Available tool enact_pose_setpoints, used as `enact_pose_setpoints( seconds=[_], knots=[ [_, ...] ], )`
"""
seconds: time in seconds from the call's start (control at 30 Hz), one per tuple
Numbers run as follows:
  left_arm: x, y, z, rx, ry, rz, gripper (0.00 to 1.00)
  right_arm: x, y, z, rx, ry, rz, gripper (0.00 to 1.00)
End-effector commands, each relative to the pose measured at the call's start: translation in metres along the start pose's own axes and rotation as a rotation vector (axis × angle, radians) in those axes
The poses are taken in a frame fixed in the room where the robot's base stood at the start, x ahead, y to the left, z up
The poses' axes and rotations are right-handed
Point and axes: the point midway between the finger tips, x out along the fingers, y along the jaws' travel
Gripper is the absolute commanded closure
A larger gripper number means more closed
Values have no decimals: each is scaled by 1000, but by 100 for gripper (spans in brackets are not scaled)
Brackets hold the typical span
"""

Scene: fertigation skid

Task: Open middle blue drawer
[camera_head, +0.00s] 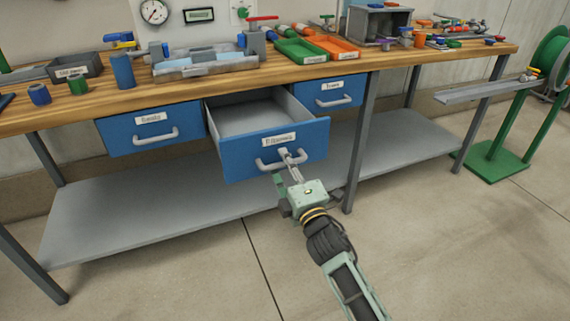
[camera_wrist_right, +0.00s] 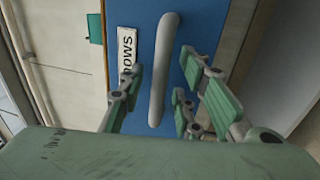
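The middle blue drawer (camera_head: 262,145) stands pulled out from under the bench, its grey inside showing empty. Its front carries a white label and a grey bar handle (camera_head: 270,165). My right gripper (camera_head: 290,160) is at that handle, reaching from below right. In the right wrist view the handle (camera_wrist_right: 162,70) stands upright in the picture between the fingers (camera_wrist_right: 158,95). The fingers are parted, with a gap visible on either side of the bar. The label (camera_wrist_right: 127,50) is partly hidden by a finger. My left gripper is not in view.
Closed blue drawers flank it at left (camera_head: 150,130) and right (camera_head: 332,92). The wooden benchtop (camera_head: 200,85) above holds trays, bins and fittings. A grey lower shelf (camera_head: 150,215) and a bench leg (camera_head: 357,150) are near my arm. The floor in front is clear.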

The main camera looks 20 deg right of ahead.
Motion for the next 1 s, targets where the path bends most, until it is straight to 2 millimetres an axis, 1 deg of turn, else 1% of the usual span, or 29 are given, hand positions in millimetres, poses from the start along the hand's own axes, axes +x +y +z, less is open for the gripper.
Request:
enact_pose_setpoints(
  seconds=[0.17,0.27,0.37,0.6,0.7,0.83,1.0],
  knots=[
    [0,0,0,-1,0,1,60,-1,0,0,0,0,0,69],
    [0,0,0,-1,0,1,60,-10,-1,0,0,0,-1,69],
    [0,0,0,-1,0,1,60,-26,-1,0,0,0,-2,69],
    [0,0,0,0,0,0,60,-78,-1,0,1,-1,-4,69],
    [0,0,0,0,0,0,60,-96,-1,0,0,-1,-3,69],
    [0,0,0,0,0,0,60,-112,-1,0,1,0,-2,69],
    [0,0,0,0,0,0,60,-120,0,0,0,0,-1,69]
  ],
)
